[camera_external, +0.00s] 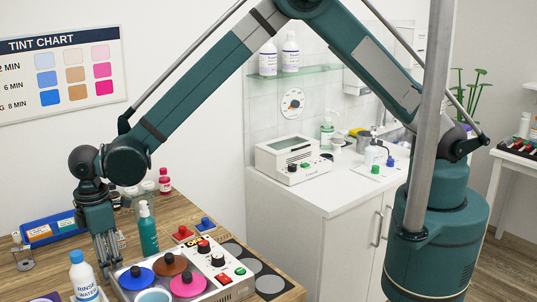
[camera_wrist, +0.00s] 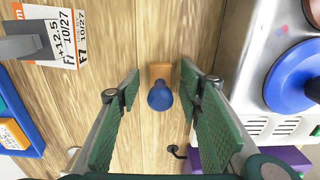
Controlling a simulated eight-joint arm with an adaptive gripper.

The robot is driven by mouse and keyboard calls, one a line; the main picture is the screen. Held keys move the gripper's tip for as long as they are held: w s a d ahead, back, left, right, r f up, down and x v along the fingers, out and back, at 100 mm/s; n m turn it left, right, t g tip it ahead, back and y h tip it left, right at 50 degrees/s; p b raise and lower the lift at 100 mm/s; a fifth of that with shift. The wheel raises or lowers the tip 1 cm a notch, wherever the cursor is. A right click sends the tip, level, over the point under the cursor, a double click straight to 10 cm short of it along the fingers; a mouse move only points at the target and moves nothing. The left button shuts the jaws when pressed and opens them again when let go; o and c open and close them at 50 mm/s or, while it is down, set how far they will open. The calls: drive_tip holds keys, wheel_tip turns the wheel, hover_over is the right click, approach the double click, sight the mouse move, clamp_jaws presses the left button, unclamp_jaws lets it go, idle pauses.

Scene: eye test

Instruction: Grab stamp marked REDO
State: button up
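A stamp with a round blue knob (camera_wrist: 160,96) and a wooden base (camera_wrist: 160,72) stands on the wooden table in the wrist view. Its marking does not show, so I cannot tell whether it reads REDO. My gripper (camera_wrist: 160,84) is open, with one green-padded finger on each side of the stamp and a gap to both. In the external view my gripper (camera_external: 108,272) points down at the table, left of the wax warmer; the stamp cannot be made out there. A red-knobbed piece (camera_external: 182,233) and a blue-knobbed piece (camera_external: 206,224) stand farther back on the table.
The warmer (camera_external: 212,284) with coloured lids stands close right of my gripper. A green pump bottle (camera_external: 147,230) stands behind it, a rinse water bottle (camera_external: 83,277) to its left. A blue tray (camera_wrist: 22,118) and a clipped date card (camera_wrist: 66,38) lie left.

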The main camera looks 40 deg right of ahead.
idle(0.3)
drive_tip(key=c, duration=1)
drive_tip(key=shift+r, duration=0.1)
drive_tip(key=shift+r, duration=4.95)
